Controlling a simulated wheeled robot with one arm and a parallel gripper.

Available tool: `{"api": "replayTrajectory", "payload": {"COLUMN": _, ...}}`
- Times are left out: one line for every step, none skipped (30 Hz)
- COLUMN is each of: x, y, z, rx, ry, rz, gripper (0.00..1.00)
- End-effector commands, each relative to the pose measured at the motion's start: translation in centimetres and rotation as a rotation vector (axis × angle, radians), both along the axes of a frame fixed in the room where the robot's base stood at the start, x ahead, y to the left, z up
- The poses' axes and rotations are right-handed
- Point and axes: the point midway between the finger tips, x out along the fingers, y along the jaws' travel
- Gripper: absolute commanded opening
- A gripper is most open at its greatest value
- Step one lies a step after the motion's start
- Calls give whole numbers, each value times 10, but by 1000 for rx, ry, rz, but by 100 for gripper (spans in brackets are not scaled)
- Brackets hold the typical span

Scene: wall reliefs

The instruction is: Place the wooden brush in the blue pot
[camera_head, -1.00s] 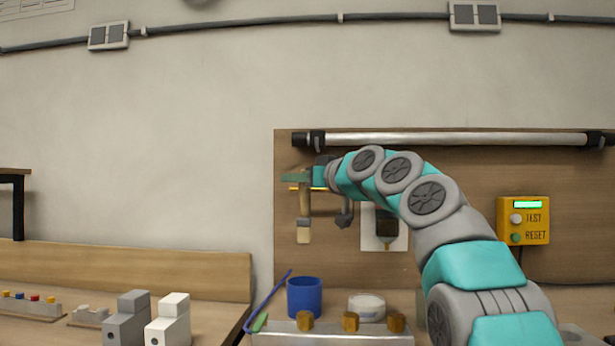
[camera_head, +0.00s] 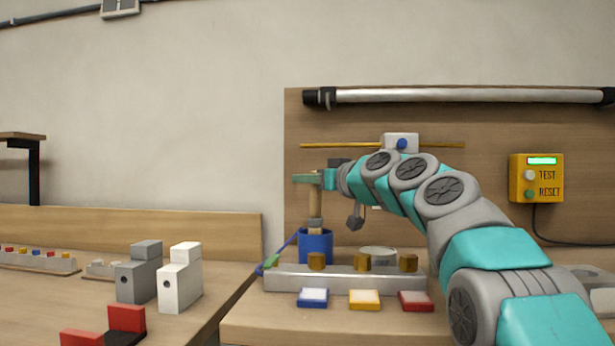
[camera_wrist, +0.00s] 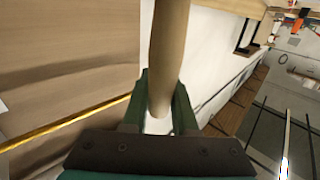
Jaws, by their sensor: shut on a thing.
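The wooden brush (camera_head: 315,225) hangs upright from my gripper (camera_head: 308,178), with its lower end down at the blue pot (camera_head: 317,247). In the head view the brush's lower part overlaps the pot's mouth; I cannot tell how deep inside it is. In the wrist view the brush's wooden handle (camera_wrist: 168,50) runs between the green fingers of my gripper (camera_wrist: 158,105), which are shut on it. The blue pot stands upright at the left of the workbench, behind a metal bar.
The metal bar with brass knobs (camera_head: 363,262) stands before the pot. Coloured blocks (camera_head: 364,299) line the bench front. A yellow rod (camera_head: 325,146) crosses the back board.

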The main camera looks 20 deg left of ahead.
Motion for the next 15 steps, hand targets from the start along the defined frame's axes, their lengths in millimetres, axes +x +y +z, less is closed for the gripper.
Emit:
{"api": "replayTrajectory", "payload": {"x": 0, "y": 0, "z": -10, "rx": 0, "ry": 1, "rz": 0, "gripper": 0}}
{"api": "replayTrajectory", "payload": {"x": 0, "y": 0, "z": -14, "rx": -1, "ry": 2, "rz": 0, "gripper": 0}}
{"api": "replayTrajectory", "payload": {"x": 0, "y": 0, "z": -18, "rx": -1, "ry": 2, "rz": 0, "gripper": 0}}
{"api": "replayTrajectory", "payload": {"x": 0, "y": 0, "z": -20, "rx": -2, "ry": 3, "rz": 0, "gripper": 0}}
{"api": "replayTrajectory", "payload": {"x": 0, "y": 0, "z": -23, "rx": -2, "ry": 3, "rz": 1, "gripper": 0}}
{"api": "replayTrajectory", "payload": {"x": 0, "y": 0, "z": -25, "rx": -2, "ry": 3, "rz": 1, "gripper": 0}}
{"api": "replayTrajectory", "payload": {"x": 0, "y": 0, "z": -27, "rx": -1, "ry": 2, "rz": 1, "gripper": 0}}
{"api": "replayTrajectory", "payload": {"x": 0, "y": 0, "z": -29, "rx": -1, "ry": 2, "rz": 1, "gripper": 0}}
{"api": "replayTrajectory", "payload": {"x": 0, "y": 0, "z": -30, "rx": -1, "ry": 2, "rz": 1, "gripper": 0}}
{"api": "replayTrajectory", "payload": {"x": 0, "y": 0, "z": -32, "rx": -1, "ry": 2, "rz": 1, "gripper": 0}}
{"api": "replayTrajectory", "payload": {"x": 0, "y": 0, "z": -32, "rx": -1, "ry": 2, "rz": 1, "gripper": 0}}
{"api": "replayTrajectory", "payload": {"x": 0, "y": 0, "z": -33, "rx": -1, "ry": 2, "rz": 1, "gripper": 0}}
{"api": "replayTrajectory", "payload": {"x": 0, "y": 0, "z": -34, "rx": -1, "ry": 2, "rz": 1, "gripper": 0}}
{"api": "replayTrajectory", "payload": {"x": 0, "y": 0, "z": -34, "rx": -1, "ry": 2, "rz": 1, "gripper": 0}}
{"api": "replayTrajectory", "payload": {"x": 0, "y": 0, "z": -34, "rx": -1, "ry": 2, "rz": 1, "gripper": 0}}
